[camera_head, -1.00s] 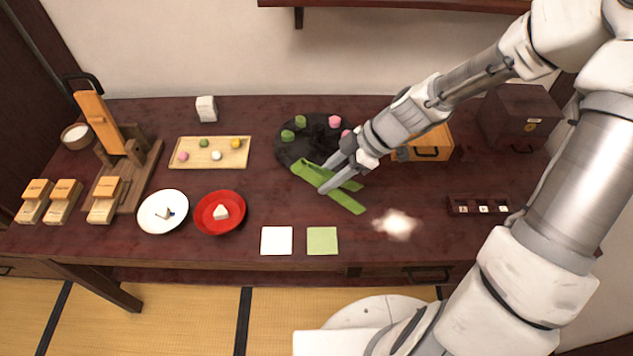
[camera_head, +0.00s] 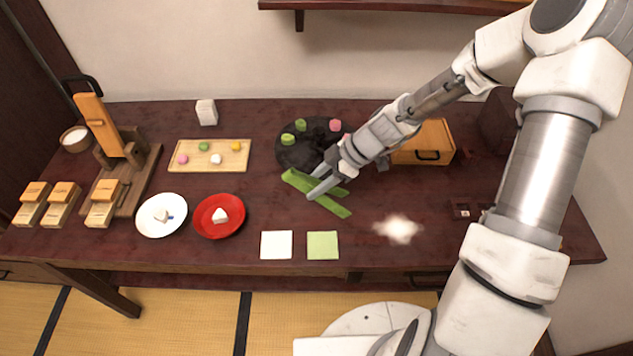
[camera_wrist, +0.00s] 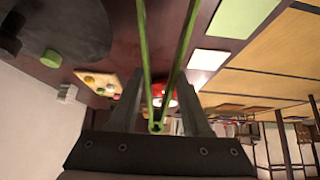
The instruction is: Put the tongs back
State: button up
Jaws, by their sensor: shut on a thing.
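The green tongs (camera_head: 334,206) are two long flat arms that meet at their left end and spread apart toward the right. My gripper (camera_head: 313,183) is shut on the tongs near their joined end, just in front of the black round plate (camera_head: 287,155).
The black plate bears green and pink pieces. A wooden tray (camera_head: 180,148) of sweets, a white plate (camera_head: 148,226) and a red plate (camera_head: 230,229) are to the left. White and green squares (camera_head: 322,245) lie in front. An orange drawer box (camera_head: 423,143) stands right.

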jog(key=shift+f+b, duration=0.2)
jog(key=shift+b, duration=0.1)
jog(key=o, duration=0.6)
jog(key=shift+c, duration=0.2)
jog(key=shift+r, duration=0.15)
jog(key=p+v, duration=0.2)
jog(key=v, duration=1)
jog(key=shift+r, duration=0.1)
